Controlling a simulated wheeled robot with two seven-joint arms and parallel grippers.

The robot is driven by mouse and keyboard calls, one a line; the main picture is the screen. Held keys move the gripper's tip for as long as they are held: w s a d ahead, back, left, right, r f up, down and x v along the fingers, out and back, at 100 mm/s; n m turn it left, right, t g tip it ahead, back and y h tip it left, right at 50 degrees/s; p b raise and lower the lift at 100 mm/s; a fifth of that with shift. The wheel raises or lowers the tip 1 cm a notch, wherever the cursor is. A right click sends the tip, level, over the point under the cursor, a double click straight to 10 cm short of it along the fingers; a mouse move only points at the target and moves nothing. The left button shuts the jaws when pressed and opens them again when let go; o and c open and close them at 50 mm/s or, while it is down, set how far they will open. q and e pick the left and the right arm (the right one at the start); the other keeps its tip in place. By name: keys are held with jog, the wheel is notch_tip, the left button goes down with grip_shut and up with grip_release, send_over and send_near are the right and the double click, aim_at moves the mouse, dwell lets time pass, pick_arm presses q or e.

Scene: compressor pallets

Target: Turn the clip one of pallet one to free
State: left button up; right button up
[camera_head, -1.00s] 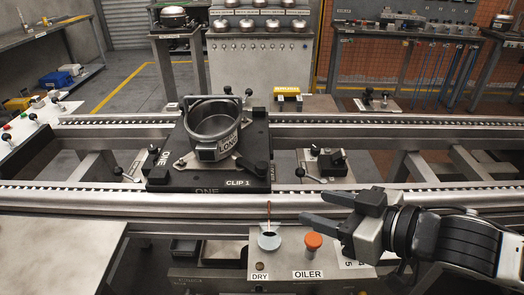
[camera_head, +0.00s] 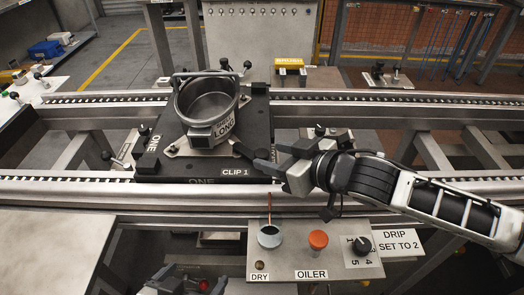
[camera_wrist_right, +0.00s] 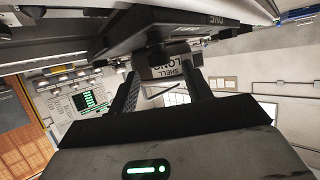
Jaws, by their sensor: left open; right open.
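Pallet one (camera_head: 205,172) is a dark plate on the rail conveyor, with a "CLIP 1" label (camera_head: 235,172) at its front right corner. A grey pot-like shell (camera_head: 205,110) marked "LONG" stands on it. Clip one is hard to make out near that corner, partly behind a finger of my right gripper (camera_head: 258,151). That gripper is open and empty, its fingers pointing left at the corner. In the right wrist view, the shell (camera_wrist_right: 170,68) shows beyond the spread fingers, under the plate in this rolled picture. My left gripper (camera_head: 185,283) is open at the bottom edge, partly cut off.
An oiler panel (camera_head: 285,265) with an orange knob (camera_head: 318,239) and a grey cup (camera_head: 269,236) is in front of the conveyor. A yellow block (camera_head: 289,63) stands behind the far rail (camera_head: 350,98). The near rail (camera_head: 90,188) runs below the pallet.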

aim_at(263, 153)
pick_arm(q)
jog(key=shift+w+r, duration=0.3)
jog(key=shift+r, duration=0.05)
pick_arm(e)
jog(key=shift+x, duration=2.2)
jog(key=shift+d, duration=0.1)
grip_shut()
pick_arm(q)
jog(key=shift+f, duration=0.15)
